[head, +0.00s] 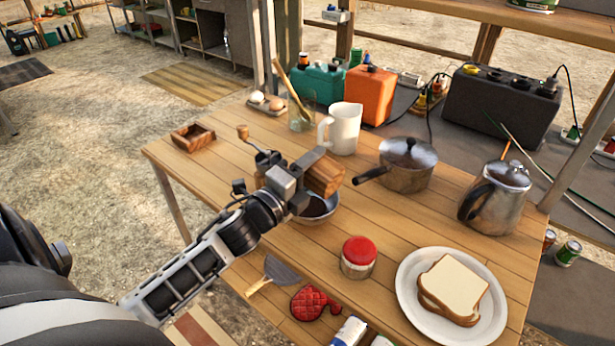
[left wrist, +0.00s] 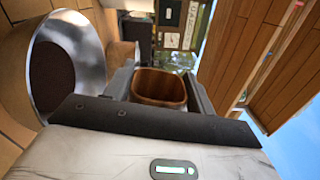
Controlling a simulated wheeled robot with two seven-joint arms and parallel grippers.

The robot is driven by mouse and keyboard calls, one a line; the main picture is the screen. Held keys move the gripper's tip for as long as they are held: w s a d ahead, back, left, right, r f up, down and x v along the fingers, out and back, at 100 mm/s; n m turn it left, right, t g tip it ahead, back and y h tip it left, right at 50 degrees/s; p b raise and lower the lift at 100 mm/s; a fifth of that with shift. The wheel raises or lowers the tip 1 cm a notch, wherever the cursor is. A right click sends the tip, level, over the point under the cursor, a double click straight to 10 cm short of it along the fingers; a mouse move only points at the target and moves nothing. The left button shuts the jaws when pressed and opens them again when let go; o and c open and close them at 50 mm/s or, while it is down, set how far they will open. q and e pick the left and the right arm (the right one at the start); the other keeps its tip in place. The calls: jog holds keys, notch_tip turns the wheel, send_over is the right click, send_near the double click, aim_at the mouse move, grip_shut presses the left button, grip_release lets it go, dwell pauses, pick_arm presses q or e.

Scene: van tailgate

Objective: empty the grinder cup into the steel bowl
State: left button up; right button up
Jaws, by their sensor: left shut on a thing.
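My left gripper (head: 300,180) is shut on a wooden cup (head: 326,174), the grinder cup. It holds the cup tilted just above the steel bowl (head: 328,218). In the left wrist view the cup (left wrist: 158,88) sits between the fingers (left wrist: 160,95), with brown wood showing; I cannot tell whether anything is left inside. The bowl's shiny wall (left wrist: 88,42) shows at the left of that view, with dark brown grounds (left wrist: 52,78) in it. The gripper hides part of the bowl in the head view. My right gripper is not in view.
A white pitcher (head: 345,130), a lidded saucepan (head: 407,165) and a steel kettle (head: 495,198) stand behind and right. A red-lidded jar (head: 358,257) and a bread plate (head: 408,290) are in front. An open wooden box (head: 193,138) is at the left corner.

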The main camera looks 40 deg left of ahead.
aim_at(320, 162)
pick_arm(q)
jog(key=r+m+p, duration=0.1)
jog(key=m, duration=0.2)
jog(key=d+r+m+p, duration=0.1)
jog(key=m+p, duration=0.1)
jog(key=m, duration=0.2)
jog(key=r+m+h+p, duration=0.1)
jog(key=r+m, duration=0.1)
jog(key=m, duration=0.2)
jog(key=shift+d, duration=0.35)
jog(key=shift+r+m+p, duration=0.3)
jog(key=shift+m+p, duration=0.4)
jog(key=shift+m, duration=0.3)
jog(key=m, duration=0.1)
jog(key=m+p, duration=0.1)
jog(key=shift+d+r+m+g+p, duration=0.15)
jog(key=shift+r+m+g+p, duration=0.15)
jog(key=shift+m, duration=0.7)
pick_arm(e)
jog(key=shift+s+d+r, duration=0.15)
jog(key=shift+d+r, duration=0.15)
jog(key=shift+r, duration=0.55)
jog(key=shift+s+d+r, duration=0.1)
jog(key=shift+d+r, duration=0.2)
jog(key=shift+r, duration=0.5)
pick_arm(q)
jog(key=shift+s, duration=0.1)
